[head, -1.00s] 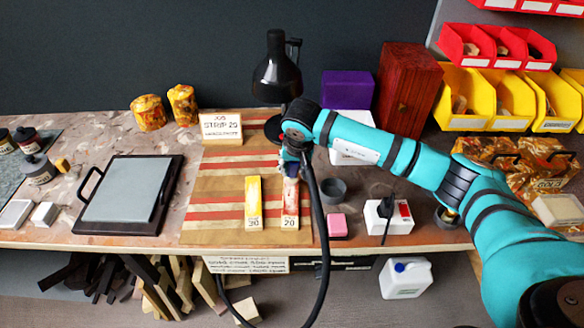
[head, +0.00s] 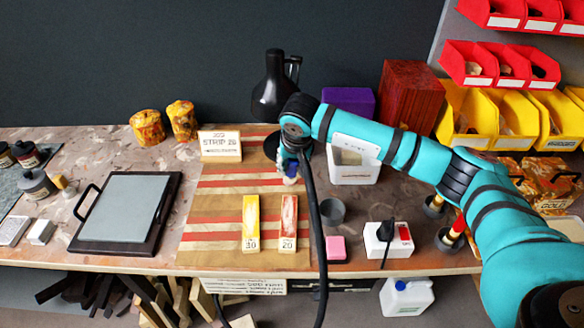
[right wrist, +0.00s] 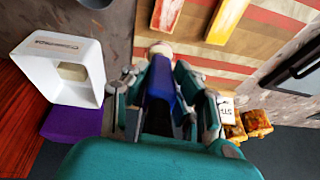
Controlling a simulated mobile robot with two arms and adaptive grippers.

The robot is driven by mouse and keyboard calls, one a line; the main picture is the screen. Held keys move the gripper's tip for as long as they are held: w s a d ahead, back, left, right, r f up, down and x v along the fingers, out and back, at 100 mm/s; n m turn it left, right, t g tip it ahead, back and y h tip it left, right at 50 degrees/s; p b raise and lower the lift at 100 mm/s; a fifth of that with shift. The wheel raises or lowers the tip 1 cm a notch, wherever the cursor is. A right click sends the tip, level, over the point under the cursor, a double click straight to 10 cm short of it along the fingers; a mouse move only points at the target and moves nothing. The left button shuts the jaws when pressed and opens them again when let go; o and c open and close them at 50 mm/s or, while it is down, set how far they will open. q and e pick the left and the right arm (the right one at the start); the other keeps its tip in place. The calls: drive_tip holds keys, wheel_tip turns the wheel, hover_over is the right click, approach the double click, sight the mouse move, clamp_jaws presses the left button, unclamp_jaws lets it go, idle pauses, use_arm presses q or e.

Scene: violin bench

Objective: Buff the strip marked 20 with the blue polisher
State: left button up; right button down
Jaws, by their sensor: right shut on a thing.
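The strip marked 20 (head: 289,218) lies on the striped board, red-orange with pale streaks and a white label at its near end. It also shows in the right wrist view (right wrist: 167,12). The yellow strip marked 30 (head: 251,218) lies to its left. My right gripper (head: 291,170) is beyond the far end of strip 20, apart from it in the picture. It is shut on the blue polisher (right wrist: 159,82), whose pale head points toward the board. Its exact height above the board is unclear. My left gripper is not in view.
The striped board (head: 210,235) has a job card reading strip 20 (head: 220,143) at its back. A grey cup (head: 332,211), a pink block (head: 335,248) and a white switch box (head: 388,240) stand to the right. A black cable (head: 316,215) hangs beside strip 20.

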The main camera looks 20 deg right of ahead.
drive_tip(key=shift+w+r+p, duration=0.1)
drive_tip(key=shift+r+p, duration=0.2)
drive_tip(key=shift+r, duration=1)
drive_tip(key=shift+f, duration=0.1)
